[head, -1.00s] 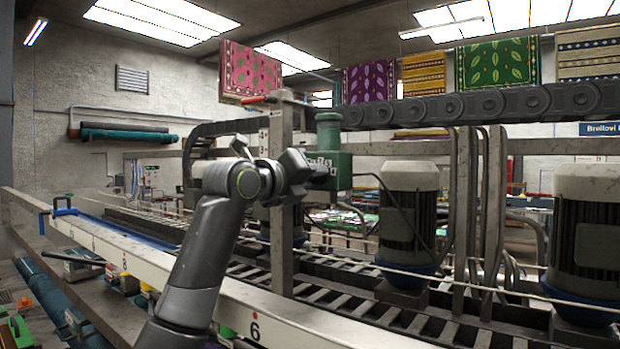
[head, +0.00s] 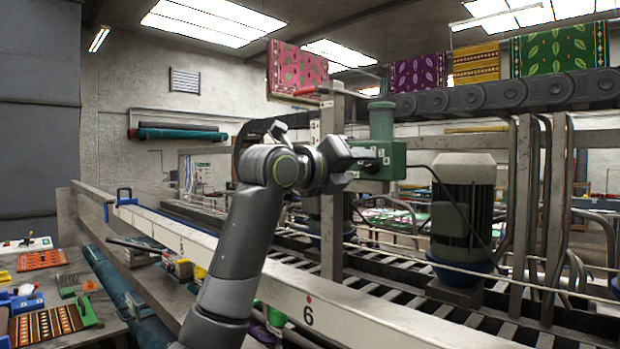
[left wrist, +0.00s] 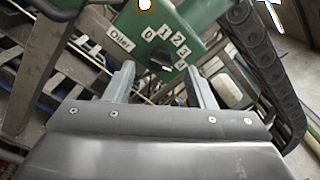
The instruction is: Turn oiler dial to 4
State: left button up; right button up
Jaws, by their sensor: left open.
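The green oiler (head: 392,160) is fixed to an upright grey post on the machine, with a green cylinder (head: 382,120) on top. In the left wrist view its green face (left wrist: 190,30) carries an "Oiler" label (left wrist: 120,39) and white number tags around a small dark dial (left wrist: 159,60). The tags 0, 1, 2 and 3 read clearly; the one below 3 is partly hidden. Where the dial points is too small to tell. My left gripper (left wrist: 160,70) is open, its two fingers apart on either side of the dial, close to the face. Contact cannot be told. My right gripper is not in view.
The grey post (head: 333,190) stands right beside my left gripper. A white numbered rail (head: 240,262) runs below my arm. A motor (head: 463,212) stands right of the oiler, and a dark chain (head: 500,97) passes above. A table with rug samples (head: 40,325) is at lower left.

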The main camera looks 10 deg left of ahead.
pick_arm(q)
jog(key=b+v, duration=0.5)
jog(key=v, duration=0.9)
